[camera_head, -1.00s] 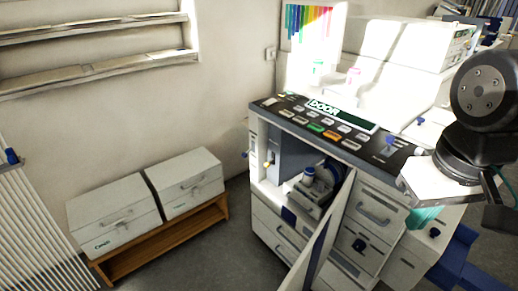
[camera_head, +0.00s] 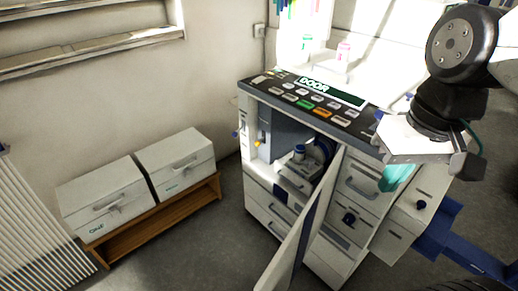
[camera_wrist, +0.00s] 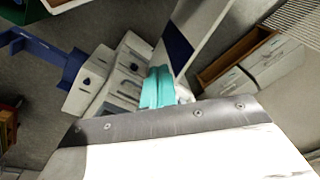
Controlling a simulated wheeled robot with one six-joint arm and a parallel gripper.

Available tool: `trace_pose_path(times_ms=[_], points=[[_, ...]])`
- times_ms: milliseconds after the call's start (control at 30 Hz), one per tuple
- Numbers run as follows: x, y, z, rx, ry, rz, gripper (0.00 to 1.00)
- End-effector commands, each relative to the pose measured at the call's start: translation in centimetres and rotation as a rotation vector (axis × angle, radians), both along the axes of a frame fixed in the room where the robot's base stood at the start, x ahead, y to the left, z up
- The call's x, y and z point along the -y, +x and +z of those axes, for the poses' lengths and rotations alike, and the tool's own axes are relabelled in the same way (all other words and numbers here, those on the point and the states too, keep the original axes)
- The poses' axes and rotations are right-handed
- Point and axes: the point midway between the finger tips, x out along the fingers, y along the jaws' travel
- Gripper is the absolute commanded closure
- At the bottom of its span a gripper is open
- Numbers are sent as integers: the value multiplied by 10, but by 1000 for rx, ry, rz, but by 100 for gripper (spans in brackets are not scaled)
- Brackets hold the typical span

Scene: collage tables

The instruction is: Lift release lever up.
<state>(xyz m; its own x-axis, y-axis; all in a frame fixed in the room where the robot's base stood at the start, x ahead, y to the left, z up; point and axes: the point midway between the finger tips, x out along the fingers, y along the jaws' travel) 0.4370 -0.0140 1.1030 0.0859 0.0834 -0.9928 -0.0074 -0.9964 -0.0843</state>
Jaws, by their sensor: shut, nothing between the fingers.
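The copier-like machine (camera_head: 352,187) has its front door (camera_head: 310,215) swung open, showing a grey mechanism with a blue knob (camera_head: 299,149) inside. A small yellow-tipped lever (camera_head: 257,144) sits at the left of the opening, and a blue-tipped one (camera_head: 235,133) sticks out of the left side. I cannot tell which of these is the release lever. My gripper (camera_head: 396,178) has teal fingers, shut and empty, in front of the machine's right part and apart from the levers. In the wrist view the shut fingers (camera_wrist: 158,88) point towards the machine's drawers and open door.
The open door juts forward from the machine. Drawers with handles and a dark knob (camera_head: 349,218) lie right of it. Two white boxes (camera_head: 104,198) stand on a wooden bench (camera_head: 150,219) at left. Blue legs (camera_head: 458,243) stand at right. Floor between bench and machine is clear.

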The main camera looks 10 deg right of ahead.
Motion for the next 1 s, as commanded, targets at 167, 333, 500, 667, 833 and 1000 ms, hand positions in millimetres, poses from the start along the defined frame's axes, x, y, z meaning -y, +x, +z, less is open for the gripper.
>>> trace_pose_path(times_ms=[167,333,500,667,833,1000], points=[[-37,43,6,-67,181,-26,100],[-74,91,10,-126,369,-70,100],[-107,145,10,-175,550,-132,100],[-135,201,4,-212,714,-208,100],[-158,262,-10,-243,879,-306,100],[-175,325,-34,-262,1033,-425,100]])
